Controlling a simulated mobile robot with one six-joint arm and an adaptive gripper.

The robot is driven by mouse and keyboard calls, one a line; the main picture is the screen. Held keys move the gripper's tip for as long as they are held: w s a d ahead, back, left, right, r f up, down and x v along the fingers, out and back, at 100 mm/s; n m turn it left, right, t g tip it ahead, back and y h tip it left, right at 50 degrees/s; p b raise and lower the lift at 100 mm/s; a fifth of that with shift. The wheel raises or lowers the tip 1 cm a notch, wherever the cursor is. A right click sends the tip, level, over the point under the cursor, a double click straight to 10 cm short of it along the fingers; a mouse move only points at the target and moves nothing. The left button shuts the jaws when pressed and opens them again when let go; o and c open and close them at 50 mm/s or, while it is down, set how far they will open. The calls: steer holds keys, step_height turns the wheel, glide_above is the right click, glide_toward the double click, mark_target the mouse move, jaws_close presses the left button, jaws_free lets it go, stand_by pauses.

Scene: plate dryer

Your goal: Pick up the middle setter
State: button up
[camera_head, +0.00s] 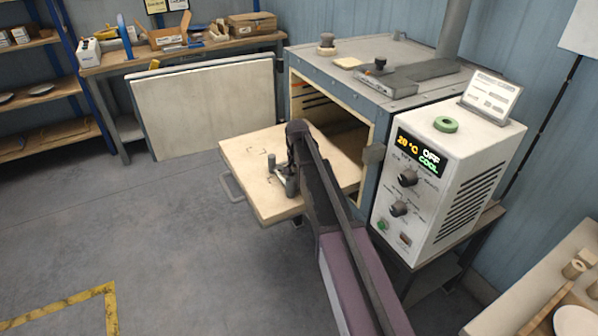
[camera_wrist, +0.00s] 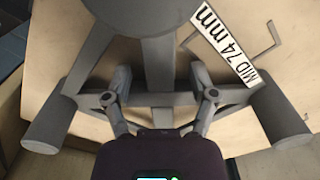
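A grey three-armed setter (camera_head: 286,183) stands on the pale pulled-out shelf (camera_head: 250,170) of the dryer. In the wrist view the setter (camera_wrist: 159,65) shows a broad round top end, a central bar and a thick round foot at each side. A white label reading "MID 74 mm" (camera_wrist: 228,48) lies beside it on the shelf. My gripper (camera_wrist: 161,82) is open, its fingers on either side of the central bar with gaps visible. Whether the fingers touch any part is unclear. In the head view my arm hides the fingers and part of the setter.
The dryer (camera_head: 345,70) is open, its door (camera_head: 205,105) swung left. The control box (camera_head: 450,160) reads 20 °C, OFF, COOL. A bench (camera_head: 560,290) stands lower right. Thin corner marks (camera_wrist: 265,42) show on the shelf. The floor at left is clear.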

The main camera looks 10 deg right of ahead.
jaws_close()
steer(key=shift+r, duration=0.15)
step_height(320, 180, up, 2)
steer(key=p, duration=0.3)
steer(key=shift+r, duration=0.25)
steer(key=s+d+r+p, duration=0.2)
steer(key=s, duration=1.4)
steer(key=shift+d, duration=0.2)
steer(key=shift+w+r, duration=0.1)
steer(key=shift+r, duration=0.1)
step_height(320, 180, up, 7)
steer(key=p, duration=0.7)
steer(key=shift+f, duration=0.1)
